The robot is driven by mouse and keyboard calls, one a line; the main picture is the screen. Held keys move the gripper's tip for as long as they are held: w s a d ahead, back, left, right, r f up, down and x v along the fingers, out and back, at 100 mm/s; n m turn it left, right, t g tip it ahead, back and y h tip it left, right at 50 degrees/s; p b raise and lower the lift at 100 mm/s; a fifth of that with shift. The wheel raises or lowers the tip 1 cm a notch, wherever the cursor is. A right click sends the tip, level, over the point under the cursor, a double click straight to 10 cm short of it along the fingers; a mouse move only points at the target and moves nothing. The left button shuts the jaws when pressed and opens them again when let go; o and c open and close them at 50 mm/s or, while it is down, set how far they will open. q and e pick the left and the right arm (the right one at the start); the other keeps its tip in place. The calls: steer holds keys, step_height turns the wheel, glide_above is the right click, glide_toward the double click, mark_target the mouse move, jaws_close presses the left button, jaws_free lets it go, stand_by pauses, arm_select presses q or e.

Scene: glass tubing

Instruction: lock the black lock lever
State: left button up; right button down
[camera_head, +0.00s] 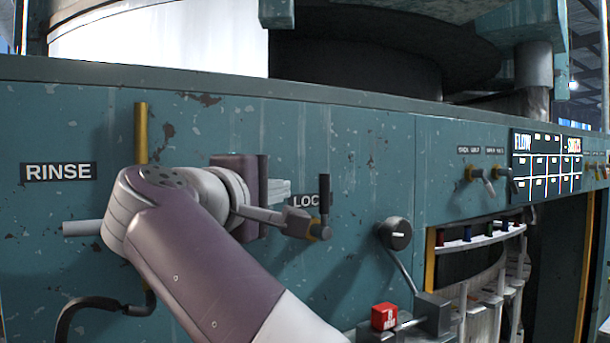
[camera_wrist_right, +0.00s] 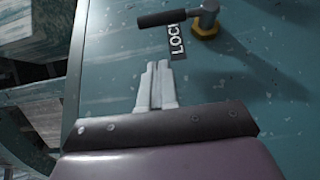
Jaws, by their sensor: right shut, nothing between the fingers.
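The black lock lever (camera_head: 325,197) stands out from the teal panel beside the partly covered LOCK label, its handle upright in the head view, with a yellow collar at its base. In the wrist view the lever's black handle (camera_wrist_right: 167,18) runs sideways from a metal post with a yellow nut, above the label (camera_wrist_right: 175,40). My right gripper (camera_head: 284,190) is shut and empty to the left of the lever. In the wrist view its pale fingers (camera_wrist_right: 157,84) lie together, pointing at the label, apart from the lever. My left gripper is out of view.
A yellow bar (camera_head: 141,132) stands right of the RINSE label (camera_head: 58,172). A black knob (camera_head: 396,234) and a red block (camera_head: 384,316) are lower right. Small valves (camera_head: 480,175) and a display (camera_head: 545,165) are farther right. A ledge runs above the panel.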

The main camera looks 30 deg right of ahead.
mark_target(321, 204)
steer(key=d, duration=0.2)
steer(key=d+p, duration=0.1)
steer(key=d, duration=0.1)
steer(key=shift+w+r, duration=0.15)
steer(key=shift+d, duration=0.5)
steer(key=shift+a, duration=0.1)
steer(key=shift+a, duration=0.1)
